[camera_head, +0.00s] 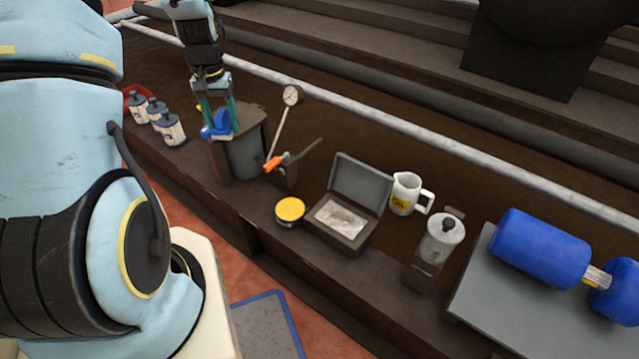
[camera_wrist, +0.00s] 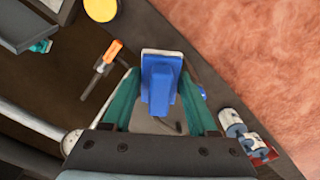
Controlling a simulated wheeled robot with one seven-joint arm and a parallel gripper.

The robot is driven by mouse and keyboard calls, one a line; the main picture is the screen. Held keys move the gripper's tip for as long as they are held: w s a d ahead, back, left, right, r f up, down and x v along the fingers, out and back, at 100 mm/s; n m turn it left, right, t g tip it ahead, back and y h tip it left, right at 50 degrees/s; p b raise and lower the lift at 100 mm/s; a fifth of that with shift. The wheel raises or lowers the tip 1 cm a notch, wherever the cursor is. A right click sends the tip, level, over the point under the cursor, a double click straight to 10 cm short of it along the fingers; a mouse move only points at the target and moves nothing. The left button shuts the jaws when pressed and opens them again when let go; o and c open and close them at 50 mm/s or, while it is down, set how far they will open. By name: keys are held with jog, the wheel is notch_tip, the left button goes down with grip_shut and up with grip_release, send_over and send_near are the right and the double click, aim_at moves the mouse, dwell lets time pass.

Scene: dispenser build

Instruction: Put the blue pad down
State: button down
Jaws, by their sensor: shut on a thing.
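The blue pad (camera_head: 218,127) is between the fingers of my gripper (camera_head: 218,117) in the camera_head view, over the left end of the dark bench by a grey cylindrical housing (camera_head: 246,155). In the camera_wrist view the blue pad (camera_wrist: 160,84) has a raised blue grip and a pale edge. The green fingers of my gripper (camera_wrist: 160,105) stand on both sides of it, shut on it. Whether the pad touches anything below is hard to tell; my fingers and the pad hide part of the surface under it.
A dial gauge (camera_head: 291,95) and an orange-handled tool (camera_head: 275,163) stand right of the housing. Several small canisters (camera_head: 172,131) stand to the left. A yellow-topped tin (camera_head: 290,209), an open case (camera_head: 361,182), and a white oil jug (camera_head: 404,193) are farther right.

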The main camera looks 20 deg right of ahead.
jog(key=d+f+m+b, duration=0.2)
jog(key=d+f+m, duration=0.1)
jog(key=d, duration=0.8)
jog(key=m+b, duration=0.4)
jog(key=b, duration=0.1)
send_over(325, 183)
notch_tip(325, 183, down, 17)
jog(key=shift+a+r, duration=0.1)
jog(key=shift+r, duration=0.05)
jog(key=shift+f+b, duration=0.3)
jog(key=shift+f, duration=1.95)
jog(key=shift+f, duration=0.2)
jog(key=shift+c, duration=0.9)
grip_release()
